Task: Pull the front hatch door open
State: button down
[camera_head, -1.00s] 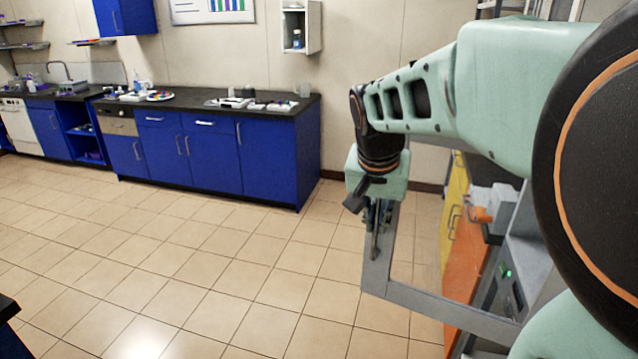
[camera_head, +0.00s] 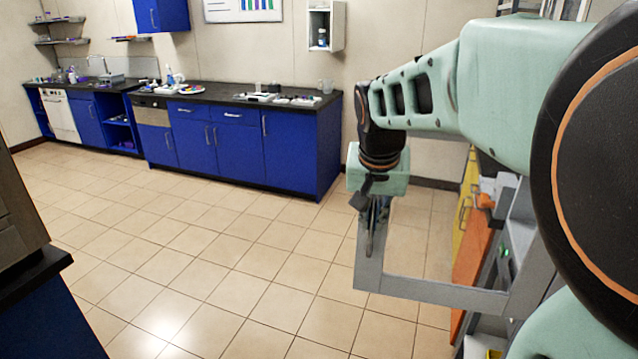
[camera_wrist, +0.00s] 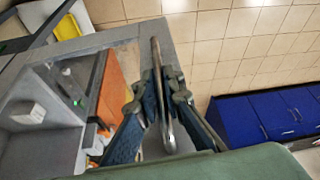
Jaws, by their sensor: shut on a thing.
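The front hatch door is a grey frame (camera_head: 430,290) around a clear pane. It stands swung out from the machine at the right of the head view, and its frame also shows in the wrist view (camera_wrist: 183,28). Its handle is an upright metal bar (camera_head: 370,240), seen close up in the wrist view (camera_wrist: 158,70). My gripper (camera_head: 375,212) is at the door's outer edge. Its two dark fingers (camera_wrist: 162,88) are closed around the handle, one on each side. The machine's opening (camera_wrist: 75,125) shows at the left of the wrist view.
Yellow and orange panels (camera_head: 470,250) stand behind the door. A small green light (camera_head: 505,250) glows on the machine. Blue cabinets (camera_head: 235,145) line the far wall. A dark-topped blue cabinet (camera_head: 45,300) is near at left. Tiled floor (camera_head: 200,240) between is clear.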

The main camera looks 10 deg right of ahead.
jog(key=shift+s+a, duration=0.1)
jog(key=shift+s, duration=0.3)
jog(key=c, duration=2)
grip_release()
jog(key=shift+c, duration=0.2)
notch_tip(320, 180, up, 10)
